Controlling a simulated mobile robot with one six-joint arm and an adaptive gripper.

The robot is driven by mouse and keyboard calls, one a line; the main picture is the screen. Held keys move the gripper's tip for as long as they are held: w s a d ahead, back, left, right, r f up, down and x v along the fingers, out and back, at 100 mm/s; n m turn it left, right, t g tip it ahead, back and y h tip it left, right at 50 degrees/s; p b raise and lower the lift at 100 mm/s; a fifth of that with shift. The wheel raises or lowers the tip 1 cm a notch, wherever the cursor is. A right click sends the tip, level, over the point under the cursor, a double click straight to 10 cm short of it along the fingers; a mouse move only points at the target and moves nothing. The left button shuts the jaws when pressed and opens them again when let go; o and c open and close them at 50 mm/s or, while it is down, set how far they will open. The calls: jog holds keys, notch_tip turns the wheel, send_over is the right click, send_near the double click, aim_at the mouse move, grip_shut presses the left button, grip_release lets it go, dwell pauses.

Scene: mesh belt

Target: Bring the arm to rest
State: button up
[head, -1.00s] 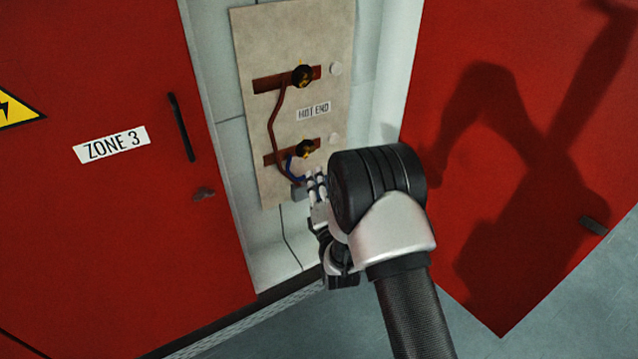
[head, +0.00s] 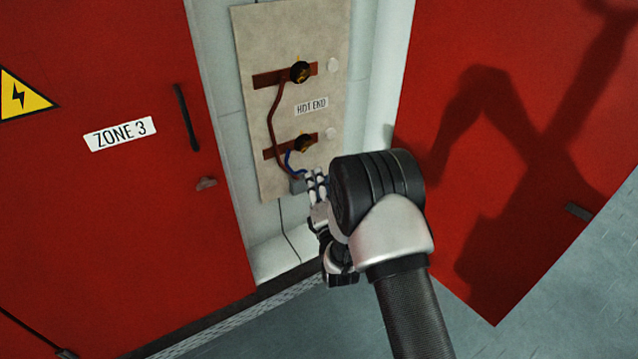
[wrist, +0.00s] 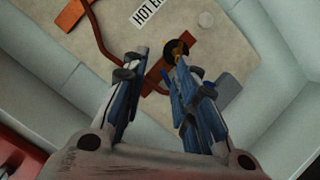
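My gripper (head: 315,180) is in front of the lower part of a beige panel in the head view, at the end of my arm. In the wrist view my gripper (wrist: 156,70) has its two fingers apart, with no object visible between the tips. The lower black terminal knob (head: 303,143) is just above the fingers in the head view; in the wrist view it (wrist: 176,48) lies beyond the right fingertip. A blue wire (head: 288,160) runs down from it close to the fingers. I cannot tell whether the fingers touch the wire.
The panel (head: 248,50) carries a "HOT END" label (head: 312,106), an upper knob (head: 300,71) and a brown cable (head: 272,125). A red "ZONE 3" door (head: 90,230) stands left, an open red door (head: 420,130) right. Free floor (head: 560,310) shows below right.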

jog(key=d+r+m+g+h, duration=0.1)
jog(key=d+r+m+g, duration=0.3)
jog(key=r, duration=0.4)
jog(key=s+d+r+m+g+h, duration=0.2)
jog(key=s+d+r+m+g, duration=0.1)
jog(key=s+d+r+m, duration=0.5)
jog(key=s+d+m+g, duration=0.2)
jog(key=s+m, duration=0.5)
jog(key=s, duration=1)
jog(key=s+d+f+m+g+h, duration=0.1)
jog(key=s+d+m+g, duration=0.2)
jog(key=s, duration=1.4)
jog(key=m+g, duration=0.2)
jog(key=m, duration=0.2)
jog(key=shift+s+d+f+m, duration=0.15)
jog(key=shift+s+d+m, duration=0.05)
jog(key=shift+d+m, duration=0.1)
